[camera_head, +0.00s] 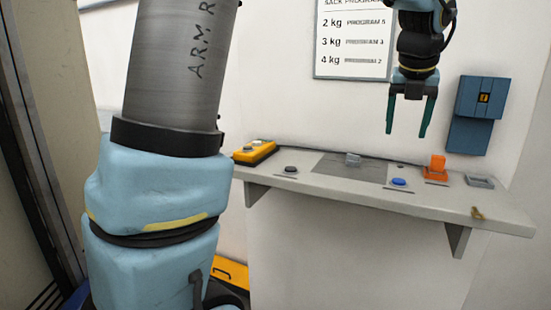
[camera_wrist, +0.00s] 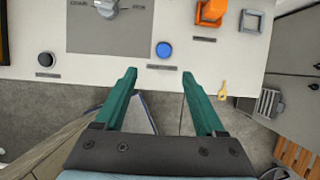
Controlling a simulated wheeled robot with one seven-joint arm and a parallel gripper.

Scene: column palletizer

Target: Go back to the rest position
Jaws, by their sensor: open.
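My gripper (camera_head: 409,115) hangs from my arm at the upper right of the head view, with its two green fingers pointing down. The fingers are apart and nothing is between them. It is above the wall shelf (camera_head: 330,186) and clear of it. In the wrist view my gripper (camera_wrist: 158,85) is also open and empty, with its fingertips near the front edge of the shelf, below a blue button (camera_wrist: 164,50).
The shelf carries a yellow box (camera_head: 255,151), a black button (camera_head: 290,169), a grey knob (camera_head: 352,159), an orange part (camera_head: 437,167) and a grey frame (camera_head: 480,181). A brass key-like piece (camera_head: 478,212) lies at the front edge. A blue box (camera_head: 482,98) hangs on the wall.

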